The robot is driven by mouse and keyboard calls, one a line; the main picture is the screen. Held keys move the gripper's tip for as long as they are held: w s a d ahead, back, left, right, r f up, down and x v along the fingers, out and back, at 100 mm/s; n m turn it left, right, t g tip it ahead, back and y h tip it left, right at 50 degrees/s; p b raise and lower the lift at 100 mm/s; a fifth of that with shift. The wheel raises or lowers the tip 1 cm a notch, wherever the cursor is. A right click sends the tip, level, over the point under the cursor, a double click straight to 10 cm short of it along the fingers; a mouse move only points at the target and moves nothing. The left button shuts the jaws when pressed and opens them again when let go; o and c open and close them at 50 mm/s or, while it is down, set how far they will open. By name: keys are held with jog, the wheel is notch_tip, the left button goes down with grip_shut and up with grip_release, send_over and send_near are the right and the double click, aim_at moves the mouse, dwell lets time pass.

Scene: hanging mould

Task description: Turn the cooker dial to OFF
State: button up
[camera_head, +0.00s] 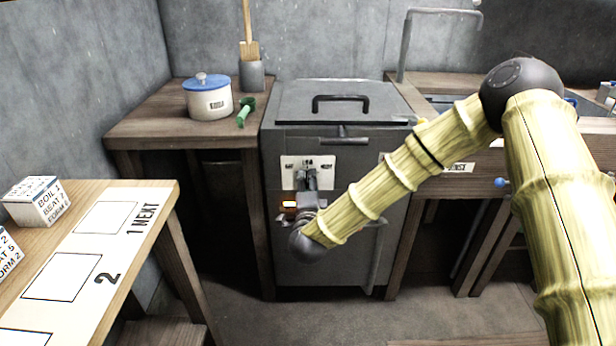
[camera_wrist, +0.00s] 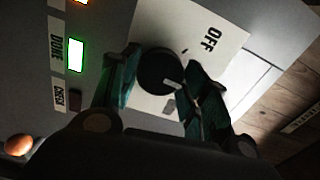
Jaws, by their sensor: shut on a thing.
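The cooker (camera_head: 340,145) is a grey cabinet with a black-handled lid, seen in the middle of the head view. Its dial (camera_wrist: 158,70) is a dark round knob on a pale plate (camera_wrist: 205,18), with "OFF" printed at the plate's upper right. The dial's white pointer mark (camera_wrist: 172,84) faces lower right in the wrist view, away from the word OFF. My gripper (camera_wrist: 162,82) is shut on the dial, one dark green finger on each side. In the head view my gripper (camera_head: 309,180) and wrist hide the dial.
A lit green lamp (camera_wrist: 76,54) sits beside the label "DONE"; an orange round button (camera_wrist: 18,145) is at lower left. A blue-lidded pot (camera_head: 208,100) and green scoop (camera_head: 246,112) stand on the left counter (camera_head: 150,125). A labelled table (camera_head: 95,235) is at front left.

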jog(key=n+p, duration=0.8)
jog(key=n, duration=0.4)
jog(key=shift+n, duration=0.3)
dwell(0.4)
jog(key=o, duration=1)
jog(key=s, duration=1.2)
jog(key=shift+f, duration=0.1)
